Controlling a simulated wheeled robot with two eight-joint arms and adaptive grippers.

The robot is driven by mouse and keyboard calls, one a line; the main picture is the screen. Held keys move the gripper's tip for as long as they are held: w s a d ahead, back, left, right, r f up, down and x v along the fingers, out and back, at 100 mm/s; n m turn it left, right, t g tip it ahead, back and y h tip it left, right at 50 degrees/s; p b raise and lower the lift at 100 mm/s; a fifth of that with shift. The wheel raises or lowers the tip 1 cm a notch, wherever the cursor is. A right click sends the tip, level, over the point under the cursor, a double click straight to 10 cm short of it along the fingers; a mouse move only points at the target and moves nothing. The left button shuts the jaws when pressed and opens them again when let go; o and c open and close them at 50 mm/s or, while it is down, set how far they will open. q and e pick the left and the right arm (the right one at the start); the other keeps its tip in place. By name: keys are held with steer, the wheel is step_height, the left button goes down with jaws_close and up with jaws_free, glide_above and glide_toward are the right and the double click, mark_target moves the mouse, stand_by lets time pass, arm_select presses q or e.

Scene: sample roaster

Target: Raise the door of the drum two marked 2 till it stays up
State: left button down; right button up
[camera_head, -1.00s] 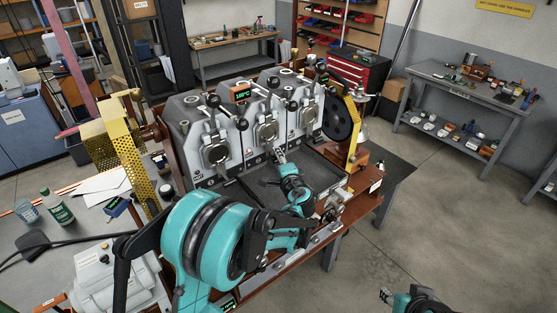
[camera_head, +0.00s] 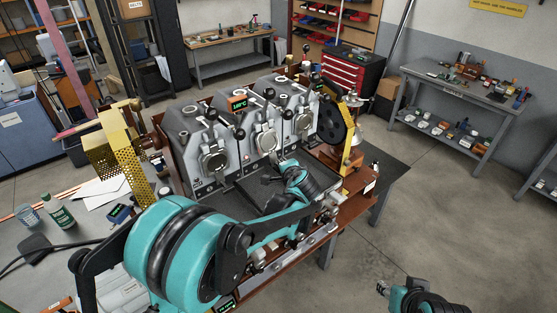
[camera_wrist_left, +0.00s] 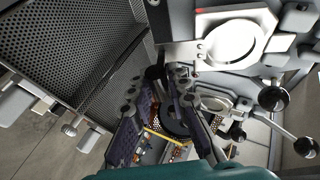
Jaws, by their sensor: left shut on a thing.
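Drum two, the middle of three grey roaster drums, has a round metal door (camera_head: 266,142) on its front. The door looks down, and its number is too small to read. My left gripper (camera_head: 276,158) is at the lower edge of this door, its arm reaching over the tray. In the left wrist view the fingers of my left gripper (camera_wrist_left: 167,82) are closed on a small dark part near the drum front, probably the door's handle; the fingers hide most of it. My right gripper (camera_head: 383,288) is low at the right, over the floor, far from the roaster; its fingers are too small to judge.
The left drum's door (camera_head: 213,160) and the right drum's door (camera_head: 303,124) flank drum two, with ball-ended levers around them. A dark perforated tray (camera_wrist_left: 70,45) lies below the drums. A yellow perforated guard (camera_head: 137,170) stands at the left.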

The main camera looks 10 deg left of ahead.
arm_select(q)
step_height(320, 180, up, 18)
steer(key=s+d+n+g+h+p, duration=0.2)
steer(key=g+h+p, duration=0.6)
steer(key=p, duration=0.4)
steer(key=shift+d+n+g+h, duration=0.3)
steer(key=shift+n+h, duration=0.2)
steer(key=shift+h, duration=0.3)
steer(key=shift+a, duration=0.1)
steer(key=c, duration=1.4)
jaws_free()
steer(key=shift+c, duration=0.2)
steer(key=v, duration=1.2)
